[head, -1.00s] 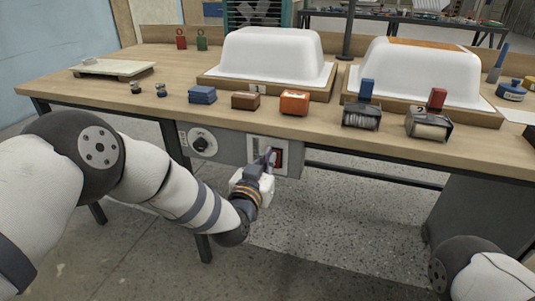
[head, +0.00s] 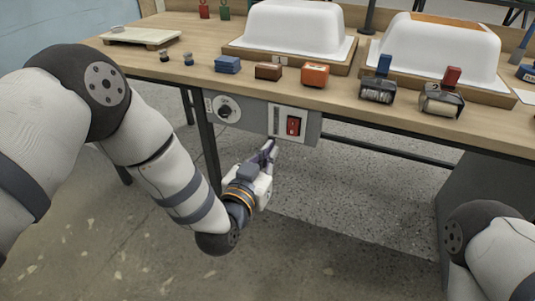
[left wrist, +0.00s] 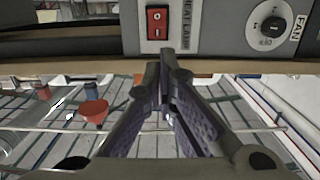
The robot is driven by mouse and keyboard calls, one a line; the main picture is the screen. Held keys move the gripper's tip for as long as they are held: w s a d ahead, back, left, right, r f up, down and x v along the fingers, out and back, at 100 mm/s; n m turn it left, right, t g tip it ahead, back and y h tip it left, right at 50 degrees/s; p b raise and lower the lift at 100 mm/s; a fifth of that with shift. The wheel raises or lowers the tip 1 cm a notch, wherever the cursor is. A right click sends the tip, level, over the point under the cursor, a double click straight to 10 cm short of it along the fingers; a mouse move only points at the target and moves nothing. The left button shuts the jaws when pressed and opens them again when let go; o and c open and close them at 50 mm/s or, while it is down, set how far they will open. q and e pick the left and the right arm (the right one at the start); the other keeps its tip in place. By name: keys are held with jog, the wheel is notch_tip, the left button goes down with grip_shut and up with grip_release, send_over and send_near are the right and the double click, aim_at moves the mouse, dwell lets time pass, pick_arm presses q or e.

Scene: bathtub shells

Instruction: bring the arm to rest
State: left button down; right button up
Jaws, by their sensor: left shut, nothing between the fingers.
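My left arm comes in from the left and bends at the elbow. My left gripper (head: 270,148) is shut and empty, a little below and in front of the control panel. In the left wrist view its fingers (left wrist: 163,78) meet at the tips. The red rocker switch (head: 293,125), labelled heat lamp, is on the panel under the table edge and also shows in the left wrist view (left wrist: 157,22). The fingertips are apart from it. My right arm shows only in part at the lower right; its gripper is out of view.
The panel also bears a round fan knob (head: 224,109). The wooden table (head: 340,92) holds two white tub shells (head: 292,32) (head: 436,47), coloured blocks (head: 315,75) and two roller tools (head: 378,85). Open floor lies below the gripper.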

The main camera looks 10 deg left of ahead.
pick_arm(q)
jog(key=shift+s+a, duration=0.1)
jog(key=shift+s, duration=0.25)
pick_arm(e)
jog(key=shift+w, duration=0.1)
pick_arm(q)
jog(key=s+a+f+n+g+y+p, duration=0.1)
jog(key=s+a+f+g+p, duration=0.1)
jog(key=s+a+f+g, duration=0.45)
jog(key=s+a+f+g+y+p, duration=0.1)
jog(key=s+f+g+p, duration=0.15)
jog(key=s+f, duration=0.75)
jog(key=s+a+r+n+g+y+p, duration=0.1)
jog(key=s+a+g, duration=0.2)
jog(key=s, duration=0.8)
jog(key=s+a+r+g+y+p, duration=0.1)
jog(key=s+a+r+g, duration=0.1)
jog(key=s, duration=1)
jog(key=s+a+r+n+g+p, duration=0.1)
jog(key=s+a+g, duration=0.4)
jog(key=s, duration=0.6)
jog(key=shift+s+r+n+y, duration=0.15)
jog(key=shift+r+n+y, duration=0.15)
jog(key=shift+r+y, duration=0.1)
pick_arm(e)
jog(key=w+r+t, duration=0.3)
jog(key=w+r, duration=0.4)
jog(key=r, duration=0.1)
jog(key=shift+w+r, duration=0.3)
jog(key=shift+r, duration=0.05)
